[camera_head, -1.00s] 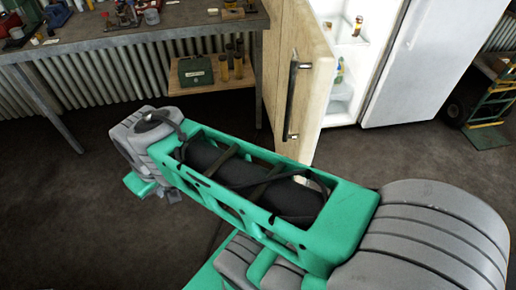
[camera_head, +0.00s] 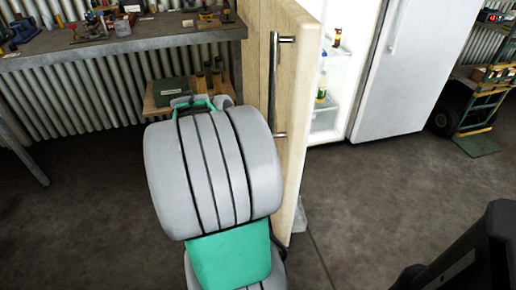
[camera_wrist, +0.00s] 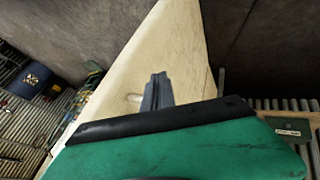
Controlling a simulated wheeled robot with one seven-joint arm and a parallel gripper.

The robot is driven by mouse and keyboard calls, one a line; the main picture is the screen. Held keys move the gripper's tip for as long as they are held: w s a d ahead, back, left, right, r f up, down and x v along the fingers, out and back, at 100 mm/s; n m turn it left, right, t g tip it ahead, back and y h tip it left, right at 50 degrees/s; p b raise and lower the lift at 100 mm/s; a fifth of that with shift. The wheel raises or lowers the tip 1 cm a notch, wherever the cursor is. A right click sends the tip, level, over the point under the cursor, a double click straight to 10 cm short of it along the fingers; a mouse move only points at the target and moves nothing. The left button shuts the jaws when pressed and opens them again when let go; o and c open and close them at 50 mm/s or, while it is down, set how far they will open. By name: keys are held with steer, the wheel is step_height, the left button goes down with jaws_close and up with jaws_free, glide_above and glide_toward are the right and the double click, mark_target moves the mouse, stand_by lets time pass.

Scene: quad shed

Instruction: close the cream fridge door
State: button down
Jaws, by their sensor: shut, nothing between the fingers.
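The cream fridge door (camera_head: 293,130) stands open in the head view, swung out toward me, with its long metal handle (camera_head: 273,85) on the left-facing side. The fridge interior (camera_head: 330,75) shows to its right. In the head view my arm covers part of the door's lower left, and my gripper cannot be made out. In the wrist view my gripper (camera_wrist: 157,92) has its grey fingers shut together, empty, in front of a cream surface (camera_wrist: 180,45) that looks like the door. I cannot tell whether they touch it.
A cluttered workbench (camera_head: 120,42) stands at the left, with a lower shelf holding a green box (camera_head: 170,90). A white closed door (camera_head: 410,75) is right of the opening. A green hand truck (camera_head: 480,110) stands at far right. The floor (camera_head: 380,200) before the fridge is mostly clear.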

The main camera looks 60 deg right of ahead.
mark_target(284, 154)
steer(key=s+d+f, duration=0.1)
steer(key=s+d+f+b, duration=0.1)
steer(key=d, duration=0.1)
steer(key=s+d+f, duration=0.2)
steer(key=shift+d, duration=0.15)
